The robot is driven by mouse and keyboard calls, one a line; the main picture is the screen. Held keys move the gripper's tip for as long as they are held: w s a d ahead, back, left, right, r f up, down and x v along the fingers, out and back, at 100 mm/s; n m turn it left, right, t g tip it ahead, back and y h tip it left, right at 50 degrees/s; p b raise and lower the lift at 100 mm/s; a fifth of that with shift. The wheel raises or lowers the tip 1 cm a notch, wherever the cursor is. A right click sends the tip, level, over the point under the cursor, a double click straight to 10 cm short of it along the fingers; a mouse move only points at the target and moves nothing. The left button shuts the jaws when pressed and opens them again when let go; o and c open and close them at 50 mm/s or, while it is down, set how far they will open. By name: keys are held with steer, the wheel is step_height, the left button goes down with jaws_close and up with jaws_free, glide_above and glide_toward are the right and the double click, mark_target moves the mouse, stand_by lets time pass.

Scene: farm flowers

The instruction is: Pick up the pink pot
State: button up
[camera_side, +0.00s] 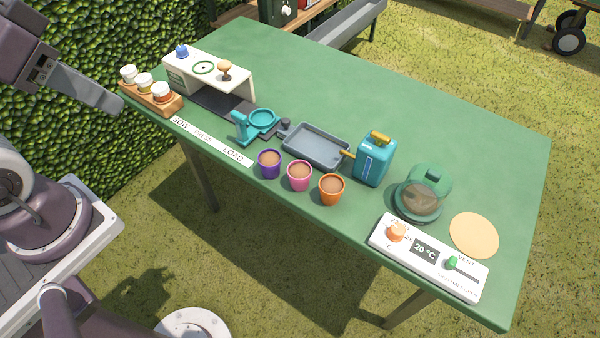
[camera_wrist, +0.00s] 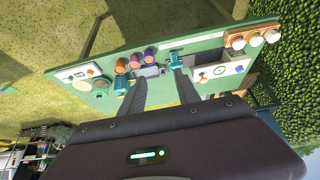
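The pink pot (camera_side: 299,178) stands upright near the front edge of the green table, filled with brown soil. It is between the purple pot (camera_side: 269,164) and the orange pot (camera_side: 331,190). In the wrist view, which looks upside down, the pink pot (camera_wrist: 135,62) is small and far off, beyond my fingers. My gripper (camera_wrist: 160,78) has its two fingers apart with nothing between them. In the side view my gripper (camera_side: 112,104) is at the upper left, above and well away from the pots.
A grey tray (camera_side: 318,146) lies behind the pots, with a blue watering can (camera_side: 375,158) to the right. A teal scale-like device (camera_side: 254,126) is left of the pots. A jar rack (camera_side: 152,97) stands near my gripper. A control panel (camera_side: 428,258) is at right. The table's back right is clear.

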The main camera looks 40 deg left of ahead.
steer(key=shift+o, duration=0.7)
